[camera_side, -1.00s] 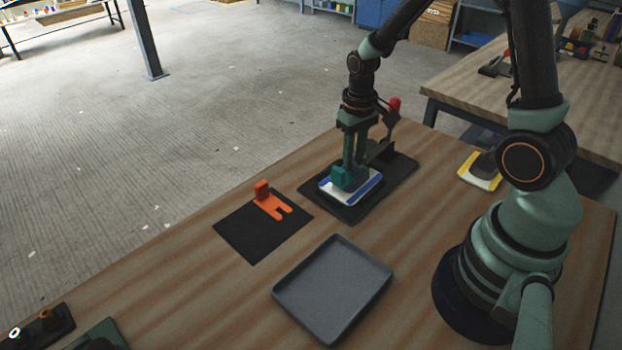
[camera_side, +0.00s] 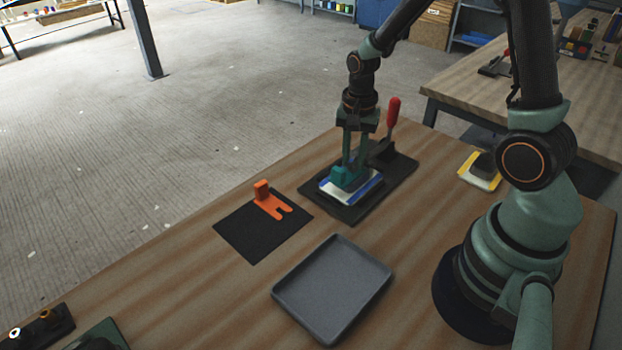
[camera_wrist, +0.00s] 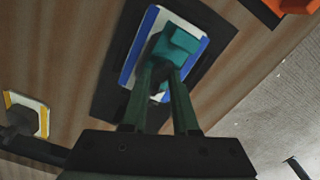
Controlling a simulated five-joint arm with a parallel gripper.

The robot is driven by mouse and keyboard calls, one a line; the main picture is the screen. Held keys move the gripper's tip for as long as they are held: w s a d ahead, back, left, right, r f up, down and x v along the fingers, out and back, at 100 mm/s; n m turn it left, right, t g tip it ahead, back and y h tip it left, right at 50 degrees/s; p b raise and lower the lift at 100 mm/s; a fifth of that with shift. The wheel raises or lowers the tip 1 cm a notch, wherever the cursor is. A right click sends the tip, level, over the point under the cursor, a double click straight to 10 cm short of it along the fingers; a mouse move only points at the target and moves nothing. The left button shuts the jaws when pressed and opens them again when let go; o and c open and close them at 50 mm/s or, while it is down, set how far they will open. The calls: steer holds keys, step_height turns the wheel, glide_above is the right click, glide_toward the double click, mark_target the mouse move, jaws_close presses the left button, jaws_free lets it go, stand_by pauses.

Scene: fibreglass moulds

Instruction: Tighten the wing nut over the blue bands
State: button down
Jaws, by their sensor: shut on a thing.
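The white plate with blue bands (camera_side: 363,192) lies on a dark base on the bench; it also shows in the wrist view (camera_wrist: 133,62). A teal block-like piece, which I take as the wing nut (camera_side: 342,179), sits on top of the plate; it also shows in the wrist view (camera_wrist: 180,43). My gripper (camera_side: 352,166) points straight down over the plate and is shut on the teal piece. In the wrist view the two fingers (camera_wrist: 162,80) reach its near part. The contact itself and any thread below are hidden.
A red-handled clamp (camera_side: 393,112) stands upright close behind my gripper. A yellow-banded plate (camera_side: 467,172) with a dark piece lies to the right. An orange forked piece (camera_side: 268,203) lies on a black mat (camera_side: 243,236). An empty grey tray (camera_side: 330,290) is in front.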

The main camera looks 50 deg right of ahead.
steer(key=m, duration=0.4)
steer(key=shift+m, duration=0.3)
steer(key=m, duration=0.3)
steer(key=shift+m, duration=0.3)
steer(key=m, duration=0.8)
steer(key=shift+m, duration=0.3)
steer(key=c, duration=0.7)
jaws_free()
steer(key=shift+o, duration=0.2)
